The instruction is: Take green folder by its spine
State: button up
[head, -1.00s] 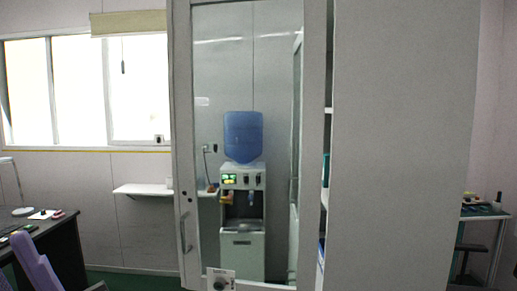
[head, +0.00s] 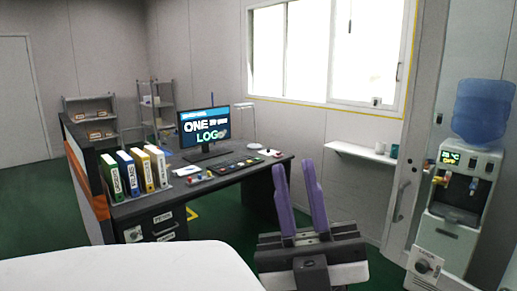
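The green folder (head: 111,178) stands upright at the left end of a short row of folders on the near left part of the dark desk. Its labelled spine faces me, and a blue folder (head: 128,174) stands right beside it. My gripper (head: 295,167) is at the lower middle of the head view, with two purple fingers spread apart and nothing between them. It is well to the right of the folders and nearer to me, apart from them.
The desk (head: 226,174) also carries a yellow folder (head: 144,171), another folder at the row's right end, a monitor (head: 204,125) and small items. A partition edges its left side. A water dispenser (head: 462,190) stands at right. Green floor (head: 32,205) is open at left.

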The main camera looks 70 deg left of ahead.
aim_at(111, 174)
jog(key=u, duration=3.05)
jog(key=i+l+z, duration=0.1)
jog(key=i+l, duration=0.2)
jog(key=i, duration=0.15)
jog(key=i+l+z, duration=0.1)
jog(key=i+l, duration=0.15)
jog(key=i, duration=0.25)
jog(key=i+l+z, duration=0.1)
jog(key=i, duration=0.4)
jog(key=i+z, duration=0.15)
jog(key=i, duration=1.1)
